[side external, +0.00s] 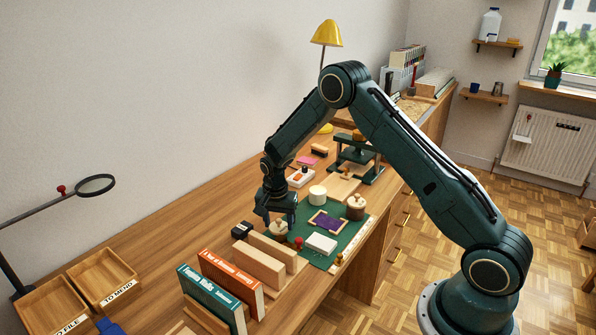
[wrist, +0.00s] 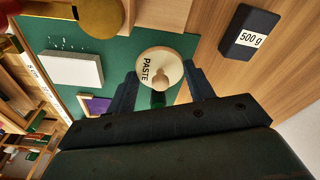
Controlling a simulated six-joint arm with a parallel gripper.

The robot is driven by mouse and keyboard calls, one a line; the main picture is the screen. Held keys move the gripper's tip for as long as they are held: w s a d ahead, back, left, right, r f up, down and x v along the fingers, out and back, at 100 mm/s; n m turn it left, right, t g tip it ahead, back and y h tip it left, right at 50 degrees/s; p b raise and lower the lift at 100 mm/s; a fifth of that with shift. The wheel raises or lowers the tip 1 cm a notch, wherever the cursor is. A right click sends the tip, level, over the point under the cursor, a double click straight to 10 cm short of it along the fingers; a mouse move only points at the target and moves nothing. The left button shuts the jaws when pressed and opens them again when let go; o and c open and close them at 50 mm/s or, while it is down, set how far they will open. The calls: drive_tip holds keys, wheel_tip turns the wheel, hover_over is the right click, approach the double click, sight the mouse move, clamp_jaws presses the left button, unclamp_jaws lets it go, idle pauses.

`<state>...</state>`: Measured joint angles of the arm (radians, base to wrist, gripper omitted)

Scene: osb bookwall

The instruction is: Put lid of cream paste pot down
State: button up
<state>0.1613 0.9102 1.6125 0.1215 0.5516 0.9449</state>
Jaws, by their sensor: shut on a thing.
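The lid (wrist: 163,62) of the cream paste pot is a round cream piece lettered PASTE in the wrist view. My gripper (wrist: 163,84) is shut on it, a finger on each side. In the side view the lid (side external: 279,231) shows under my gripper (side external: 278,218), low over the near-left part of the green mat (side external: 343,246). Whether it touches the mat I cannot tell. The cream pot (side external: 318,196) stands behind and to the right, its top seemingly uncovered.
A black 500 g weight (wrist: 248,38) lies on the wood beside the mat. A white block (wrist: 72,69), a purple-centred frame (side external: 328,221), a brown lidded pot (side external: 356,208) and a red-knobbed item (side external: 299,243) stand near. Wooden blocks (side external: 258,265) and books are in front.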

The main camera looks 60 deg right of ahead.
sight(277, 231)
drive_tip(key=shift+f, duration=1.25)
drive_tip(key=shift+f, duration=0.15)
drive_tip(key=o, duration=1)
drive_tip(key=shift+c, duration=0.2)
wheel_tip(277, 231, up, 12)
drive_tip(key=a, duration=0.1)
drive_tip(key=shift+s+a, duration=0.15)
drive_tip(key=shift+s, duration=0.15)
drive_tip(key=shift+r, duration=0.2)
